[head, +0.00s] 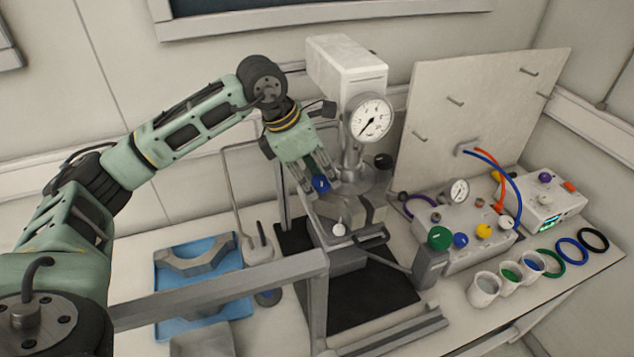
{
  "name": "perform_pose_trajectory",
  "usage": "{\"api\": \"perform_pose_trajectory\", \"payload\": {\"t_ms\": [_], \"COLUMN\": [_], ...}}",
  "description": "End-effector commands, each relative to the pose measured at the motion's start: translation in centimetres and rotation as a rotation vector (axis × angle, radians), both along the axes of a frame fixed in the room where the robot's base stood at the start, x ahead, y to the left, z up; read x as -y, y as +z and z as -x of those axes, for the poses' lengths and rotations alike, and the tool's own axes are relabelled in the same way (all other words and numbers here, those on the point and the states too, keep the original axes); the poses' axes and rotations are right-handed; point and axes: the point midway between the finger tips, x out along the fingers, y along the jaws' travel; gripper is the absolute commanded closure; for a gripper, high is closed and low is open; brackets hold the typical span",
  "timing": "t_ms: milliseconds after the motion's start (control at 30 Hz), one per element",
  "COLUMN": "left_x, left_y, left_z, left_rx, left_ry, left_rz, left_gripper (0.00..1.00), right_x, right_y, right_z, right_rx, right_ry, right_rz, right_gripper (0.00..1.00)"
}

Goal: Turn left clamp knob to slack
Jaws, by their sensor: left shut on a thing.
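My left gripper (316,182) reaches down from the upper left to the reactor stand. The grey clamp (345,212) sits just below and right of the fingers. Above it stand the pressure gauge (370,118) and the white motor housing (345,70). A black knob (383,161) is on the right side of the reactor head. The turn angle of the blue knob cannot be told. My right gripper is not in view.
A blue tray (165,283) with a grey half-ring part (195,258) lies left of the stand. A grey frame bar (220,290) crosses in front. A control box with coloured knobs (465,237), cups (484,289) and coloured rings (572,251) are at right.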

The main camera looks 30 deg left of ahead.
Motion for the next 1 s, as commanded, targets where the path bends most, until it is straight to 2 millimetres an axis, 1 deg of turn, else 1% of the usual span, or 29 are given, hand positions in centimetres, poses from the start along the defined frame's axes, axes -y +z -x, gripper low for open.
{"api": "perform_pose_trajectory", "payload": {"t_ms": [33, 300, 500, 900, 933, 1000], "left_x": [-0.1, -0.1, -0.2, -0.2, -0.2, -0.2], "left_y": [-0.1, 0.1, 0.3, 0.4, 0.4, 0.4], "left_z": [-0.2, -0.1, -0.1, -0.1, -0.1, -0.1], "left_rx": [0.012, 0.012, 0.012, 0.012, 0.013, 0.012], "left_ry": [0.033, 0.167, 0.212, 0.22, 0.22, 0.22], "left_rz": [-0.001, 0.001, 0.0, -0.001, 0.0, 0.0], "left_gripper": [0.96, 0.96, 0.96, 0.96, 0.69, 0.63], "right_x": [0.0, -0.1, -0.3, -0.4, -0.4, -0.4], "right_y": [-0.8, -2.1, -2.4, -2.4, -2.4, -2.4], "right_z": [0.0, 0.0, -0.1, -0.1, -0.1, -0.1], "right_rx": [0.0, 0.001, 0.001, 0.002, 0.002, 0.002], "right_ry": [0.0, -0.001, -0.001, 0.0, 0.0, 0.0], "right_rz": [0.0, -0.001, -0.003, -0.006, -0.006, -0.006], "right_gripper": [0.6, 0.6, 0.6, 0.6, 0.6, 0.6]}}
